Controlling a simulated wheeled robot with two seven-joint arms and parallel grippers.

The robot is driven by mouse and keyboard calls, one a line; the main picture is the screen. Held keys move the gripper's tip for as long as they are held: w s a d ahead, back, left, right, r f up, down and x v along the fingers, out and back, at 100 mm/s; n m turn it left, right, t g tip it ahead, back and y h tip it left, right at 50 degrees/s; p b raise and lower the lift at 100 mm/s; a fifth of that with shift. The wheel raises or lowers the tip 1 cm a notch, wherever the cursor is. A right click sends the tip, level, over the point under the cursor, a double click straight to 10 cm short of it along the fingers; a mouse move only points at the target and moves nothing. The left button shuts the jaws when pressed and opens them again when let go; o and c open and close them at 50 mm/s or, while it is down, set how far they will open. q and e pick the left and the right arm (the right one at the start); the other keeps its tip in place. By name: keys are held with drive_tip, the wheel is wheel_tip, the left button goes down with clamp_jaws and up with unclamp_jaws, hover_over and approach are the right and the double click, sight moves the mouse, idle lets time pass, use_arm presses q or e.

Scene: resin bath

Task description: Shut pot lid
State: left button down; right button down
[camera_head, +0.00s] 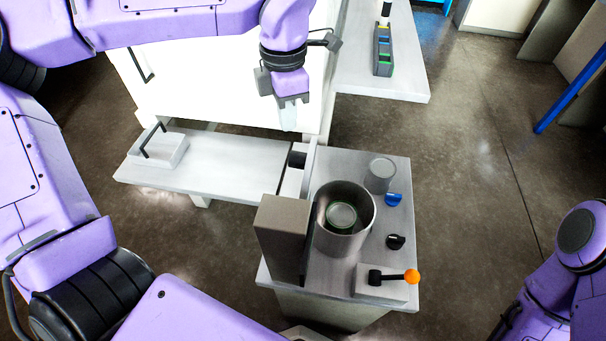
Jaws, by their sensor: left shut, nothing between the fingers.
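The pot (361,243) is a round grey metal vessel on the grey work table at the lower middle. Its mouth is open, and a round part with a green rim (341,215) shows inside. A grey-brown upright panel (282,242) stands against the pot's left side; a thin dark edge shows between them. It may be the raised lid, but I cannot tell for sure. My left gripper (289,115) points down, shut and empty, above and behind the pot, clear of it. My right gripper is out of view; only part of that arm shows at the lower right.
A small grey cylinder (380,175), a blue knob (393,199), a black knob (396,241) and an orange-tipped lever (411,277) stand right of the pot. A low white bench (225,160) with a handled block (160,150) lies left. Floor is clear at right.

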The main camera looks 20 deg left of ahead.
use_arm(q)
drive_tip(key=shift+f, duration=0.15)
wheel_tip(320, 180, down, 6)
drive_tip(key=b, duration=0.3)
idle(0.4)
drive_tip(key=shift+d, duration=0.1)
drive_tip(key=w+d+r+p, duration=0.2)
drive_tip(key=w+d+p, duration=0.1)
drive_tip(key=d, duration=0.8)
drive_tip(key=shift+d+r+p, duration=0.15)
drive_tip(key=shift+d+p, duration=0.1)
drive_tip(key=shift+p, duration=0.25)
idle(0.3)
